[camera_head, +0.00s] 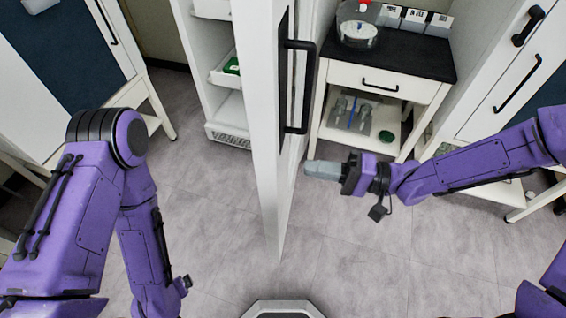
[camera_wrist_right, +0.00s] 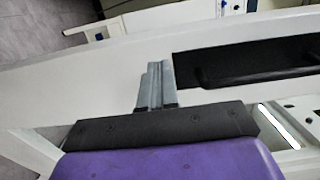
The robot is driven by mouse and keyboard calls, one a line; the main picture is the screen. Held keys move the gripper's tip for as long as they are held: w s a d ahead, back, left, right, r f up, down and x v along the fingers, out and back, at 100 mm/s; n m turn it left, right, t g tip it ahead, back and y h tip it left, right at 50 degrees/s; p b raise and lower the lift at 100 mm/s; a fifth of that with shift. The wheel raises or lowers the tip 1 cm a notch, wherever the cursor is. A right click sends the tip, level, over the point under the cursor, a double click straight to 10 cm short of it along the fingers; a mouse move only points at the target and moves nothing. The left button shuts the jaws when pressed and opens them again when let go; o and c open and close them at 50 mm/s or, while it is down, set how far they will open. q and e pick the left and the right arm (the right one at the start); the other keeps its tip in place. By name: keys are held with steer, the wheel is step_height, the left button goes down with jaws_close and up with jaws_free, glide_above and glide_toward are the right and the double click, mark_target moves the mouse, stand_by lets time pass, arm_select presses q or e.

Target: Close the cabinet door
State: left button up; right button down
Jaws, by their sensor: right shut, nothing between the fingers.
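The white cabinet door (camera_head: 262,130) stands open and points toward me in the head view. Its black handle (camera_head: 300,88) is on its right-hand face. My right gripper (camera_head: 310,169) is shut and empty, to the right of the door and below the handle, with its tips pointing at that face. In the right wrist view its closed fingers (camera_wrist_right: 157,84) appear against the white door (camera_wrist_right: 80,82), with the dark handle plate (camera_wrist_right: 245,62) to the right. I cannot tell whether the tips touch the door. My left gripper is not visible; only the left arm shows.
The cabinet's open shelves (camera_head: 213,70) are left of the door. A black-topped cart (camera_head: 410,50) with a drawer stands behind my right gripper, and white cabinets (camera_head: 505,75) stand at the right. The grey floor (camera_head: 220,215) left of the door is clear.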

mark_target(279, 163)
steer(key=shift+w+a+p, duration=0.15)
steer(key=shift+w+a, duration=0.1)
steer(key=shift+a, duration=1)
steer(key=shift+w+a+p, duration=0.15)
steer(key=shift+w+a, duration=0.1)
steer(key=shift+a, duration=1)
